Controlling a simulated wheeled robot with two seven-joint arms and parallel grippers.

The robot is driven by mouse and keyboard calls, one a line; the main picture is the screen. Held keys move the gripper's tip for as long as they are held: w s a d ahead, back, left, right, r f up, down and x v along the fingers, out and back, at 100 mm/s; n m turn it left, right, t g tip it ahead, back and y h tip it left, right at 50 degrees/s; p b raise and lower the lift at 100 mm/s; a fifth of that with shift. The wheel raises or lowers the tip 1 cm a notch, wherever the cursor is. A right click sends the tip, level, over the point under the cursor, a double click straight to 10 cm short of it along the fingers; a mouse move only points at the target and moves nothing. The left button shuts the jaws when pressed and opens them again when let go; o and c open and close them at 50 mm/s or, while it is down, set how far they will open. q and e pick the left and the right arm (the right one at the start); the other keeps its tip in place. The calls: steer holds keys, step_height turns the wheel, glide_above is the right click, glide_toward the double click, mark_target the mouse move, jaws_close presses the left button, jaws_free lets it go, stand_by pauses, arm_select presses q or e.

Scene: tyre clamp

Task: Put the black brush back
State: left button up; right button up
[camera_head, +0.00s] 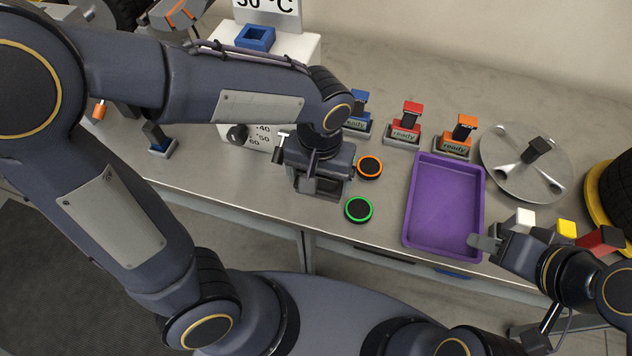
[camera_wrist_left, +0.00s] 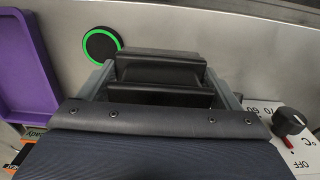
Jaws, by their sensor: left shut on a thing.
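My left gripper (camera_head: 318,190) is over the front part of the bench, left of the green-ringed disc. It is shut on a dark block, taken to be the black brush; in the left wrist view the black brush (camera_wrist_left: 160,70) spans between the two grey fingers. Its underside is hidden, so I cannot tell whether it touches the bench. My right gripper (camera_head: 485,243) is at the front right corner of the purple tray (camera_head: 408,215); its finger gap does not show clearly.
Blue (camera_head: 358,112), red (camera_head: 408,120) and orange (camera_head: 462,132) handled tools stand in a row behind. An orange-ringed disc (camera_head: 369,167) and a green-ringed disc (camera_head: 358,209) lie nearby. A metal disc (camera_head: 500,160) with a black knob is right. A white dial box (camera_head: 300,50) stands behind my arm.

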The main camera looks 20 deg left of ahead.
arm_select(q)
steer(key=shift+w+a+f, duration=0.3)
steer(key=shift+w+f, duration=0.15)
steer(key=shift+f, duration=0.2)
steer(key=shift+w+a+f+b, duration=0.1)
steer(key=shift+w+f+b, duration=0.05)
steer(key=shift+f, duration=0.85)
steer(key=shift+w+a+f+b, duration=0.1)
steer(key=shift+w+f+b, duration=0.05)
steer(key=shift+f, duration=0.8)
steer(key=shift+f, duration=0.1)
steer(key=shift+f, duration=0.15)
steer(key=o, duration=0.8)
steer(key=shift+c, duration=0.2)
